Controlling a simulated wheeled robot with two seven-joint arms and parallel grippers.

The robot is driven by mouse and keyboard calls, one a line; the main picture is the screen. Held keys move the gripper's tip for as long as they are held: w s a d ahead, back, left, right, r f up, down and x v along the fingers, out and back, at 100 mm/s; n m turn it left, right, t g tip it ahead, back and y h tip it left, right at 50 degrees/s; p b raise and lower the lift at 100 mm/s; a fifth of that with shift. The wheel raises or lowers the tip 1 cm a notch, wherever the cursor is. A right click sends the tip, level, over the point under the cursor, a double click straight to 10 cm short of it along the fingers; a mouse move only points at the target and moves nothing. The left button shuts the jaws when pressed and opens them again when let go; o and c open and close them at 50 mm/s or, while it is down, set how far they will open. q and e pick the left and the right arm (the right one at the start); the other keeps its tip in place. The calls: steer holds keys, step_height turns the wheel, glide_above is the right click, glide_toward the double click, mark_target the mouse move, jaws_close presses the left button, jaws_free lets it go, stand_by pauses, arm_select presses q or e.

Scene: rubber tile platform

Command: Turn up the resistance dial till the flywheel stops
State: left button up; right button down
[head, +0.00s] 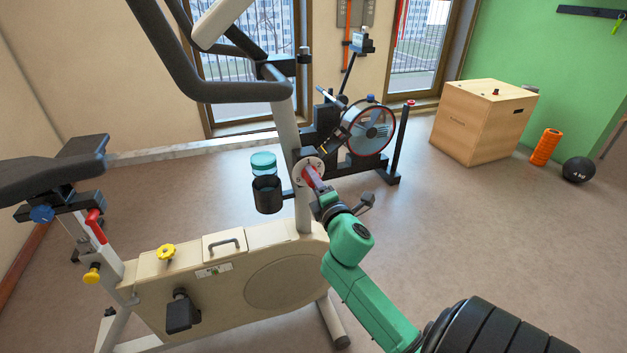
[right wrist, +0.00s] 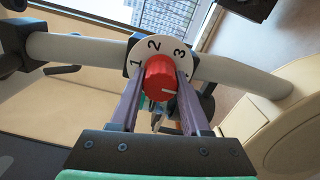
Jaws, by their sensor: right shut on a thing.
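The resistance dial is a red knob (right wrist: 158,76) on a round white plate (right wrist: 152,45) marked 1, 2 and 3, on the bike's grey post. In the right wrist view its white line points right, below the 3; any marks there are hidden. My right gripper (right wrist: 160,82) is shut on the knob, one finger on each side. In the head view the right gripper (head: 316,184) reaches the plate (head: 301,172) from the lower right. A round disc (head: 285,281) shows on the bike's cream housing. A spoked wheel (head: 371,131) is on a machine behind; I cannot tell if either turns. My left gripper is out of view.
Black handlebars (head: 228,91) arch above the post. A black cup holder (head: 267,197) with a teal-lidded bottle (head: 263,163) is just left of the dial. A wooden box (head: 480,125), orange roller (head: 545,147) and black ball (head: 578,170) stand at right. Floor between is clear.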

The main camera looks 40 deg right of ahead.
stand_by(0.4)
steer(key=shift+c, duration=1.9)
jaws_free()
steer(key=b+v, duration=0.2)
steer(key=v, duration=1.2)
steer(key=shift+s, duration=0.3)
steer(key=shift+a, duration=0.15)
